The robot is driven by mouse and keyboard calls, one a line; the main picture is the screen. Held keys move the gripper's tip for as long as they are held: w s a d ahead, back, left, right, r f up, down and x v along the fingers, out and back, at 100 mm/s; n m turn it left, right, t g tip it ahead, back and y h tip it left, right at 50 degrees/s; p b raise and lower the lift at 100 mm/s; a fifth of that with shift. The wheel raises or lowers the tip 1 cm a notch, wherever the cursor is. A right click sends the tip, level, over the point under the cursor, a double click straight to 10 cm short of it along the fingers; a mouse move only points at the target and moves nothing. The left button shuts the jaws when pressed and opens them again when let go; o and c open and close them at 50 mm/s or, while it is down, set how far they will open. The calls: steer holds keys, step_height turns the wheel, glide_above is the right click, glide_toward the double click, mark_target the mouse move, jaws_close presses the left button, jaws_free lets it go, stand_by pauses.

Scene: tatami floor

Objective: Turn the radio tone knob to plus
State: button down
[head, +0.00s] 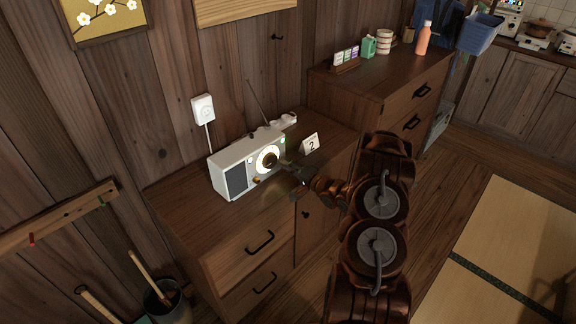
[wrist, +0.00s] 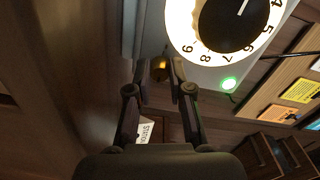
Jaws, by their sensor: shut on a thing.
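A white radio (head: 233,174) stands on a low wooden cabinet, with a round white dial (head: 261,152) that has a dark centre. In the wrist view the numbered dial (wrist: 180,32) fills the upper right. My gripper (head: 282,166) reaches the radio's lower right front. In the wrist view my gripper (wrist: 160,66) has its fingertips on either side of a small brass knob (wrist: 160,71) and is shut on it. This knob is hidden behind my gripper in the head view. Another brass knob (head: 257,180) shows below left of the dial. No plus mark is readable.
A green light (wrist: 229,84) glows beside the dial. A small card with a 2 (head: 310,143) stands just right of the radio. A thin antenna (head: 255,103) rises behind it. A taller chest (head: 385,75) with bottles stands farther right.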

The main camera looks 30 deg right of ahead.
steer(key=shift+d, duration=0.1)
steer(key=c, duration=1)
jaws_free()
steer(key=shift+c, duration=0.2)
steer(key=v, duration=1.2)
steer(key=shift+w, duration=0.1)
